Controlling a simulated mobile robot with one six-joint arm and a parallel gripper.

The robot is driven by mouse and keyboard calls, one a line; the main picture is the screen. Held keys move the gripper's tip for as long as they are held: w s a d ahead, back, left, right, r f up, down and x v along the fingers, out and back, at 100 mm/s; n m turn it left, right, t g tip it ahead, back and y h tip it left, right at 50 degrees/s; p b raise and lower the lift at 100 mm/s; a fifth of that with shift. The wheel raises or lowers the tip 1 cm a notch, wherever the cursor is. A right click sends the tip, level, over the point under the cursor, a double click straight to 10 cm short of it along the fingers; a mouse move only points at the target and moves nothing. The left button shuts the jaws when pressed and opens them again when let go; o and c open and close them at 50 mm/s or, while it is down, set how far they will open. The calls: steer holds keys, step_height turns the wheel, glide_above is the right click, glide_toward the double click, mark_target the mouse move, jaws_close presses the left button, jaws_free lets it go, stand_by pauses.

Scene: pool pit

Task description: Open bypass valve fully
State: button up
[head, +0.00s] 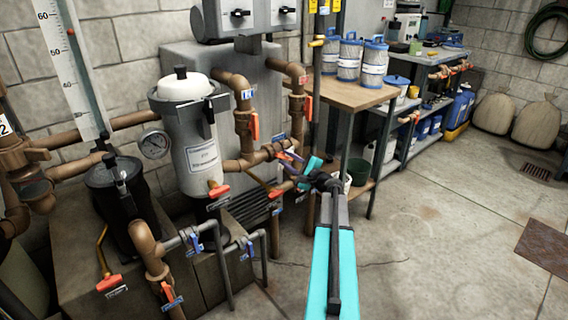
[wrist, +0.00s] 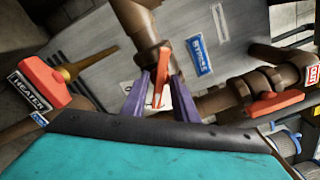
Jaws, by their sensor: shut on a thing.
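The bypass valve has an orange-red lever handle (wrist: 159,85), seen in the middle of the wrist view beside a blue tag (wrist: 200,55) that seems to read BYPASS. The handle lies between the two purple fingers of my gripper (wrist: 160,98), which is shut on it. The handle points roughly along the fingers and across the pipe run. In the head view my gripper (head: 288,158) reaches the brown pipework right of the grey filter housing (head: 200,150). There the handle is mostly hidden by the fingers.
A heater lever (wrist: 45,82) with a HEATER tag is left in the wrist view. Another red lever (wrist: 275,102) is on the right. A wooden table (head: 345,92) with blue-lidded cartridges stands close right of the pipes. The concrete floor (head: 450,230) at right is mostly clear.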

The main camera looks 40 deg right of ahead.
steer(key=shift+a+f+n+b, duration=0.1)
steer(key=shift+f+n+b, duration=0.2)
steer(key=shift+n+b, duration=0.95)
steer(key=n+b, duration=0.2)
steer(key=b, duration=0.3)
steer(key=n+b, duration=0.2)
steer(key=b, duration=0.2)
steer(key=shift+r, duration=0.1)
steer(key=shift+r+n, duration=0.1)
steer(key=shift+n, duration=0.15)
steer(key=o, duration=0.8)
steer(key=shift+c, duration=0.2)
steer(key=shift+s, duration=0.15)
